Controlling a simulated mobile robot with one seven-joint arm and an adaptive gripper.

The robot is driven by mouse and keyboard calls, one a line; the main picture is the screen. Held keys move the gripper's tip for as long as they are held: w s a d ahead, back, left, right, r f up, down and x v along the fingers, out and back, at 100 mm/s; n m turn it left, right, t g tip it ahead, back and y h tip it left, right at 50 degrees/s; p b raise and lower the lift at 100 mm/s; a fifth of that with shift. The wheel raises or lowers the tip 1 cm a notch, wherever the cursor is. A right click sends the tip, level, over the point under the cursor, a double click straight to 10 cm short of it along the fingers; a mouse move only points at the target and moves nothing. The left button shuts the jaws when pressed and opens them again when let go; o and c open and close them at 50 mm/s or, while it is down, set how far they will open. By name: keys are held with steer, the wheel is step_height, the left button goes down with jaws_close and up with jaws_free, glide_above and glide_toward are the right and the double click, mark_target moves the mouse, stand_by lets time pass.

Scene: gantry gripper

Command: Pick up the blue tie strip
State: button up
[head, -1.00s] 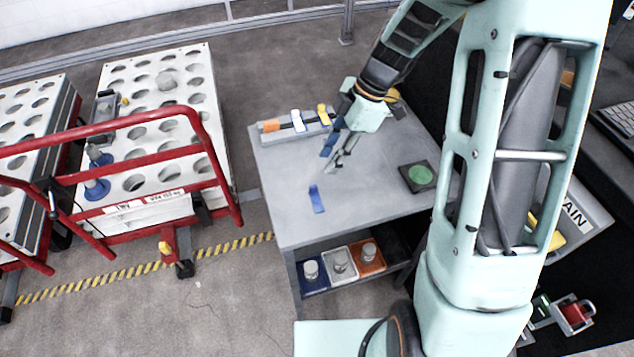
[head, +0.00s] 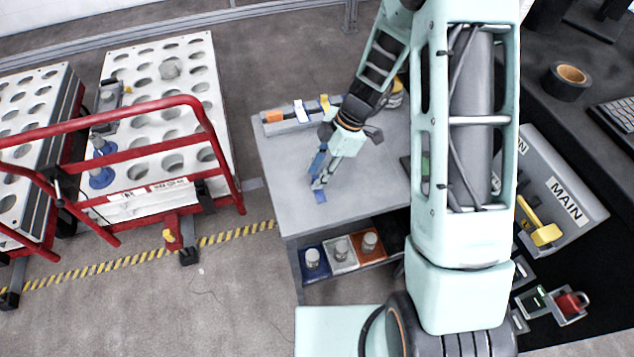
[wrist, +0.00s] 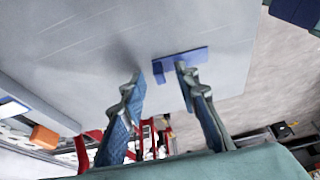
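The blue tie strip (head: 320,197) lies flat on the grey table top, partly covered by my fingertips in the head view. My gripper (head: 317,181) is just over it, pointing down. In the wrist view, the strip (wrist: 196,55) lies just beyond the fingertips. My gripper (wrist: 159,76) is open there, its two fingers clearly apart. The right fingertip overlaps the strip, and the left fingertip is to the left of its end. I cannot tell how much height is left between fingertips and strip.
A holder with orange, white and yellow pieces (head: 289,124) stands at the table's back edge. Blue, white and orange bins (head: 341,266) sit on the shelf below. A red-railed cart (head: 205,120) stands to the left. The left part of the table top (head: 283,185) is bare.

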steer(key=shift+c, duration=0.6)
jaws_close()
